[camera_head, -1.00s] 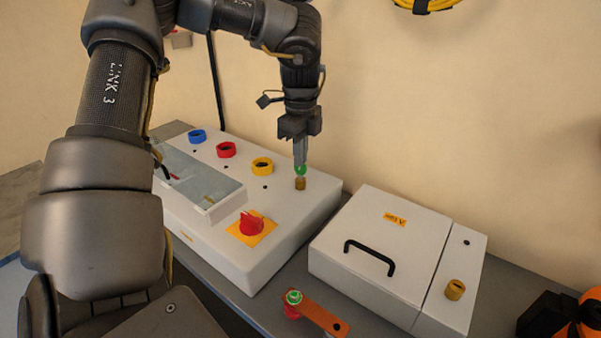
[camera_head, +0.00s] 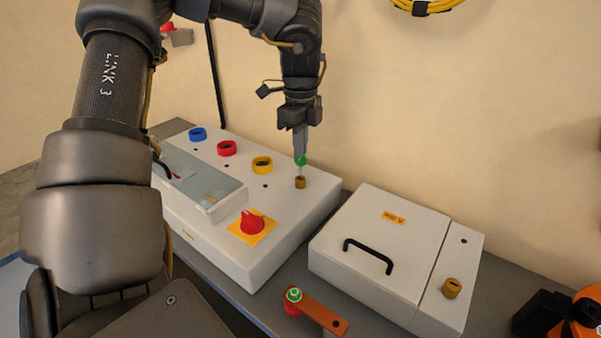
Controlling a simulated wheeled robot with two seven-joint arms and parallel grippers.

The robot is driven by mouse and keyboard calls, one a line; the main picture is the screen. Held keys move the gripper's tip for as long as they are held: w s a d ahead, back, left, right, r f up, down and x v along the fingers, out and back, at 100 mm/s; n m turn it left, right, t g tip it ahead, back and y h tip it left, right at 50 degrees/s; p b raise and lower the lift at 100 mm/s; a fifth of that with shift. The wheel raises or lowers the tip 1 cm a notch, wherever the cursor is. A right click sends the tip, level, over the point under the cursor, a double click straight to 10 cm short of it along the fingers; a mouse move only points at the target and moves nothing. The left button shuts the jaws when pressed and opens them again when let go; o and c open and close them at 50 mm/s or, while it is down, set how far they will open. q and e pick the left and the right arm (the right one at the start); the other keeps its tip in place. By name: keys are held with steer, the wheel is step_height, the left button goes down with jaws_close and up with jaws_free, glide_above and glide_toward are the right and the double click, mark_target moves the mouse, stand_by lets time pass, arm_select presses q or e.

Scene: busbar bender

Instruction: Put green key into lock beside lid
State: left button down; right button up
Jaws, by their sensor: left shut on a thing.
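My left gripper (camera_head: 300,150) points down above the left white box (camera_head: 275,242) and is shut on a green key (camera_head: 300,161). The key hangs just above a brass lock (camera_head: 300,182) on that box's right part, with a small gap showing between them. Another brass lock (camera_head: 452,288) sits on the strip of the right box, beside its white lid (camera_head: 375,230) with a black handle (camera_head: 368,256). My right gripper is not in view.
An orange bar (camera_head: 325,317) with a green-topped red button (camera_head: 293,301) lies in front. An orange-and-black object (camera_head: 575,318) stands at the right.

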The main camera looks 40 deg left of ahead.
arm_select(q)
steer(key=shift+r, duration=0.1)
steer(key=shift+r+p, duration=1.75)
steer(key=shift+r, duration=0.7)
steer(key=shift+f, duration=0.1)
